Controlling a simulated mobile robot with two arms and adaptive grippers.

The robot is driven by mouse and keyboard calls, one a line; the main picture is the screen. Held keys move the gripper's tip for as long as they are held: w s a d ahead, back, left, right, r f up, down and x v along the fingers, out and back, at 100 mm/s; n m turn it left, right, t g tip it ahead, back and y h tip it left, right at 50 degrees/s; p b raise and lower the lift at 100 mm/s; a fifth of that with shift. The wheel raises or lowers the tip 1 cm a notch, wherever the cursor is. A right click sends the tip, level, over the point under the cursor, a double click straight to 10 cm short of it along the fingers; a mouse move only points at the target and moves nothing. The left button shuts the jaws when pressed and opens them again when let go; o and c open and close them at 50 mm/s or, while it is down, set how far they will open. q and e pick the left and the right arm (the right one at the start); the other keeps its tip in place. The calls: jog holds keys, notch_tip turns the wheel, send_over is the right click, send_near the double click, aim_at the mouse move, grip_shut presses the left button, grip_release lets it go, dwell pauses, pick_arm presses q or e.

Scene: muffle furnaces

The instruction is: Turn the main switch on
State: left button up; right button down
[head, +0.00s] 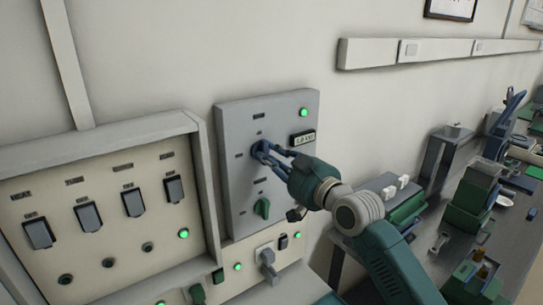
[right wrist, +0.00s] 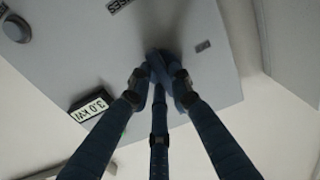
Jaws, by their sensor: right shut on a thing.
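The grey switch panel (head: 237,118) is mounted on the wall in the middle of the head view. A dark blue-grey rotary knob (head: 258,149) sits in its upper half; I take it for the main switch. My right gripper (head: 266,152) is shut on this knob, with its fingers reaching in from the right. In the right wrist view the fingertips (right wrist: 165,75) converge on the dark knob (right wrist: 157,58), which they mostly hide. I cannot read the knob's labels. My left gripper is not in view.
A green lamp (head: 304,112) is lit above a display (head: 303,137), which shows 3.0 kV in the right wrist view (right wrist: 90,105). A panel of flap switches (head: 83,217) stands left. A cluttered bench (head: 428,236) is right.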

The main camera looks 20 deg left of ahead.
jog(key=shift+f, duration=0.15)
jog(key=c, duration=1.6)
grip_release()
jog(key=shift+o, duration=0.2)
jog(key=v, duration=1.2)
